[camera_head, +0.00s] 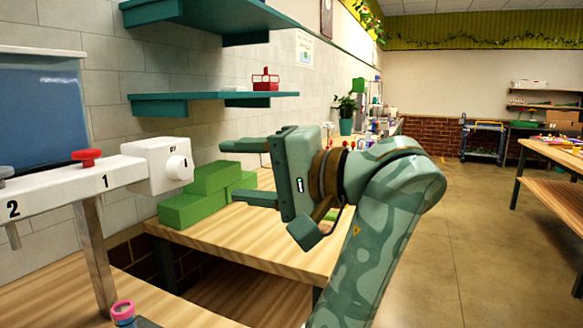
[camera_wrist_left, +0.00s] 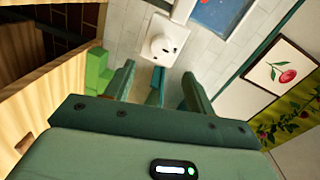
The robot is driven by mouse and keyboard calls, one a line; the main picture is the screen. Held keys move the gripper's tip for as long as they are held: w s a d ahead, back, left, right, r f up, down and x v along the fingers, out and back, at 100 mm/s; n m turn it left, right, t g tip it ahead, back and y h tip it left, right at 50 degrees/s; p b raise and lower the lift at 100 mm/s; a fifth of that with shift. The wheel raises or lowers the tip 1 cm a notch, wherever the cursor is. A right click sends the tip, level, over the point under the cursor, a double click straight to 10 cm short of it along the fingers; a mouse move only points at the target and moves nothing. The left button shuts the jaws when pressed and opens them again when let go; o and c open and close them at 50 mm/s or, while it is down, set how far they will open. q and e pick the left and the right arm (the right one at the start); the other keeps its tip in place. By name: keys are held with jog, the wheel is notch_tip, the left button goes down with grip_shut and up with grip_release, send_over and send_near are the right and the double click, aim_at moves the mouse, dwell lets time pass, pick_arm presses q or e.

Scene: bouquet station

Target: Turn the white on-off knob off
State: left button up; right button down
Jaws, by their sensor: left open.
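The white on-off knob (camera_head: 178,168) sits on the front of a white box (camera_head: 150,162) at the right end of a white rail. It also shows in the left wrist view (camera_wrist_left: 162,46), beyond the fingertips. My left gripper (camera_head: 230,170) is open and empty, its two fingers pointing left toward the knob. In the head view a gap shows between the fingertips and the knob. In the left wrist view the fingers (camera_wrist_left: 158,72) stand spread apart with the knob ahead, roughly between them. My right gripper is not in view.
Green blocks (camera_head: 195,206) are stacked on a wooden table (camera_head: 275,250) below the gripper. The white rail (camera_head: 60,187) carries a red valve handle (camera_head: 87,156) on the left. A teal shelf (camera_head: 200,98) with a red item hangs on the wall above.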

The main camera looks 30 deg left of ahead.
pick_arm(q)
jog(key=d, duration=0.7)
jog(key=shift+w+d+r+p, duration=0.2)
jog(key=shift+w+r+p, duration=0.05)
jog(key=shift+w+p, duration=0.2)
